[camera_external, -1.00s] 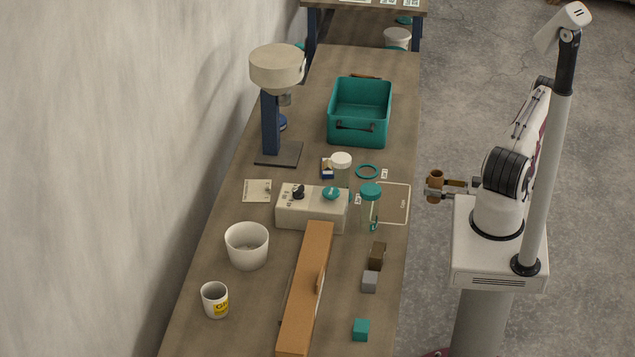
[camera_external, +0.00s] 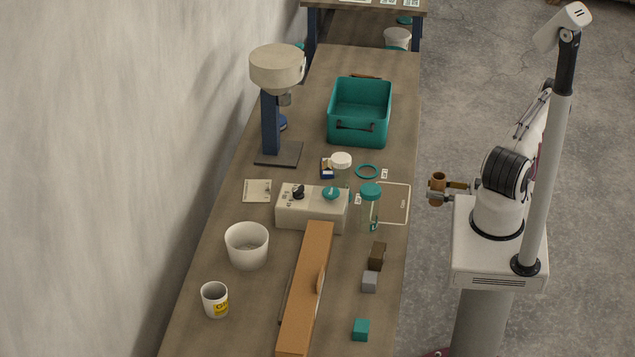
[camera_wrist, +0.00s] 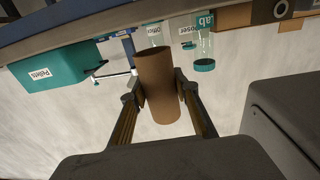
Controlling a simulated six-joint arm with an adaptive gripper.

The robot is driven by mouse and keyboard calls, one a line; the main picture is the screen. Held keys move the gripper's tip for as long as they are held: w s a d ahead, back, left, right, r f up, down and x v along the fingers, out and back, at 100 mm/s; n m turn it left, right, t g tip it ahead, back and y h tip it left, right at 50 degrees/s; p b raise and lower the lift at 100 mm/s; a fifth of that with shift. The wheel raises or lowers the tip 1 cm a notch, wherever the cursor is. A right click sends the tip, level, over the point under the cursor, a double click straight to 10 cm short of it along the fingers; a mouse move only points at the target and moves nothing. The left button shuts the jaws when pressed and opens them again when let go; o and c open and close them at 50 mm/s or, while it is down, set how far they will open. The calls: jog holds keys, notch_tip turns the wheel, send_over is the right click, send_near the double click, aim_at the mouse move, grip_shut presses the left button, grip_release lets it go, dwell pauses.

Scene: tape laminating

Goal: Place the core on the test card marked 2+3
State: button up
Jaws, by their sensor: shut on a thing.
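The core, a brown cardboard tube (camera_external: 438,182), is held off the right side of the bench, above the floor. My gripper (camera_external: 444,187) is shut around its sides. In the wrist view, the core (camera_wrist: 158,90) sits between both fingers of my gripper (camera_wrist: 158,93). A pale printed card (camera_external: 257,190) lies on the bench left of the control box. Small white labels lie near the teal ring (camera_external: 384,173) and near the jar (camera_external: 358,198). Several pale cards (camera_external: 389,2) show at the top edge on the far table. I cannot read a 2+3 mark on any of them.
An outlined brown mat (camera_external: 397,204) is bare.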

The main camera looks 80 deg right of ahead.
jog(key=shift+w+d, duration=0.2)
jog(key=shift+w, duration=3.7)
jog(key=shift+w+d, duration=0.2)
jog(key=shift+w, duration=3.7)
jog(key=shift+w, duration=0.15)
jog(key=shift+w, duration=0.7)
jog(key=shift+f, duration=1.55)
jog(key=shift+f, duration=0.1)
jog(key=o, duration=1.1)
jog(key=shift+c, duration=0.2)
jog(key=shift+f, duration=0.1)
jog(key=shift+s, duration=0.15)
